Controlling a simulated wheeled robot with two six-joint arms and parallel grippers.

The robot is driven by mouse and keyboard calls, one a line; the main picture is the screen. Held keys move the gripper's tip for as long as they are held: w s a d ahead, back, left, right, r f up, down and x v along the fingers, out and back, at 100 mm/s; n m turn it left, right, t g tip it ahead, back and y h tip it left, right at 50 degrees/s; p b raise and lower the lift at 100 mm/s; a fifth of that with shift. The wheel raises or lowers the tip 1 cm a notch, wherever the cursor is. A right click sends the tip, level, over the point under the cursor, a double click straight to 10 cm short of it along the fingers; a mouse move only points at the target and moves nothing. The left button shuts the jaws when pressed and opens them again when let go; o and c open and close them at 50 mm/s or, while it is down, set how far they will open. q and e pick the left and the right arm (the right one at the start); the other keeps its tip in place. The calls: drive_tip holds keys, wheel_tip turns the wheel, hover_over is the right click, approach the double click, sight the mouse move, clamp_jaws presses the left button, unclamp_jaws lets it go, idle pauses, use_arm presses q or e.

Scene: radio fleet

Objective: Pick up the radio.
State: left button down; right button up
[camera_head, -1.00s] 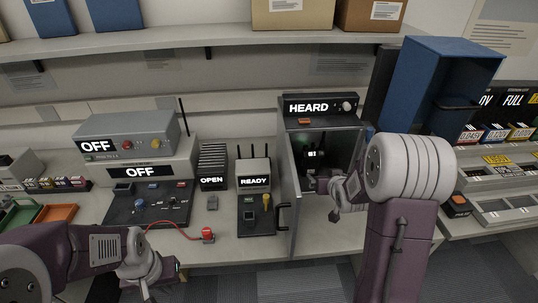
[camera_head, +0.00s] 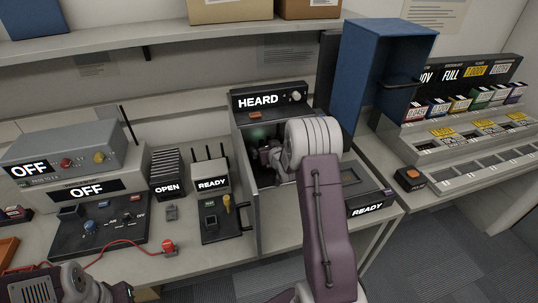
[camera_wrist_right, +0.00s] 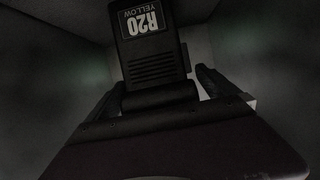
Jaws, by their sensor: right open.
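The radio (camera_wrist_right: 153,45) is a dark handset with a pale "R20 YELLOW" label, upside down in the right wrist view. It is inside a grey-walled box (camera_head: 238,160) under a panel marked HEARD. My right gripper (camera_wrist_right: 160,85) is open, with one dark finger on each side of the radio's near end. I cannot tell whether the fingers touch it. In the head view my right gripper (camera_head: 268,158) is inside the box, and the arm hides much of the opening and the radio. My left gripper (camera_head: 108,292) is low at the left, partly cut off; its jaws are unclear.
The box's side walls stand close around my right gripper. A tall blue open cabinet (camera_head: 385,50) stands right of the box. A READY unit (camera_head: 212,186), an OPEN rack (camera_head: 167,188) and a control panel with red cable (camera_head: 100,225) lie left. A shelf (camera_head: 130,50) runs above.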

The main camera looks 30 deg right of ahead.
drive_tip(key=shift+x, duration=0.75)
drive_tip(key=shift+s+r, duration=0.1)
drive_tip(key=shift+s, duration=0.1)
drive_tip(key=c, duration=2)
